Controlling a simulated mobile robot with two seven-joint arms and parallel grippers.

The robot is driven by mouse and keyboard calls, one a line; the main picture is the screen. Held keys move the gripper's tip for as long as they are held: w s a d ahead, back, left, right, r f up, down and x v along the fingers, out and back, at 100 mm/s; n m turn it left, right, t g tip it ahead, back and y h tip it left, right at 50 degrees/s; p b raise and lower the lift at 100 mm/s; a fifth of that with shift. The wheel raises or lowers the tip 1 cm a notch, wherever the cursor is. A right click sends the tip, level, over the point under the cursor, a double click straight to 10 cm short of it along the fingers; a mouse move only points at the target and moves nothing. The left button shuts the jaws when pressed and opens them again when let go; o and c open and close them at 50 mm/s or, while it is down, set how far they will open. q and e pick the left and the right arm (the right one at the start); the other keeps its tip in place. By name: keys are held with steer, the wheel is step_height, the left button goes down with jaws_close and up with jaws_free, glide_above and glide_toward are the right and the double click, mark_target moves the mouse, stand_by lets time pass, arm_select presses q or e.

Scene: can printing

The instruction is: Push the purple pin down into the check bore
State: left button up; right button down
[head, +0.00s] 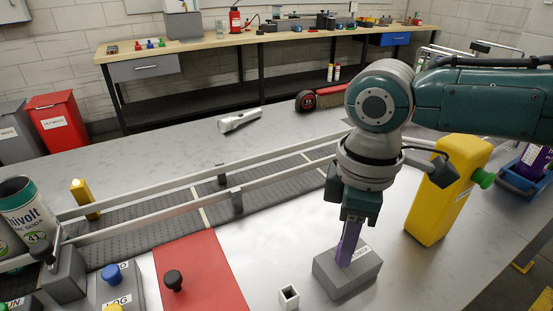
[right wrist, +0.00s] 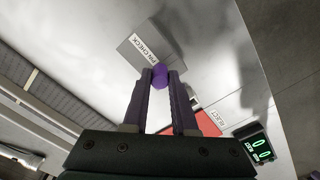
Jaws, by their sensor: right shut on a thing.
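The grey check block (head: 352,280) stands on the light table in the head view, and its "PIN CHECK" label faces up in the right wrist view (right wrist: 140,50). My right gripper (head: 345,255) points down at the block's top, with long purple fingers. In the right wrist view the round purple pin (right wrist: 160,75) sits between the fingertips (right wrist: 160,82), which are shut on it. The pin is over or at the block. The bore is hidden, so I cannot tell how deep the pin is. My left gripper is not in view.
A yellow post (head: 440,200) with a green knob stands right of the block. A small white square tube (head: 288,297) is front left. A red panel (head: 205,280), push buttons (head: 173,280) and a railed conveyor (head: 150,225) lie left. A flashlight (head: 240,120) lies behind.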

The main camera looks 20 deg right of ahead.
steer(key=shift+f, duration=0.45)
steer(key=c, duration=0.6)
jaws_free()
step_height(320, 180, up, 10)
steer(key=shift+a+f, duration=0.1)
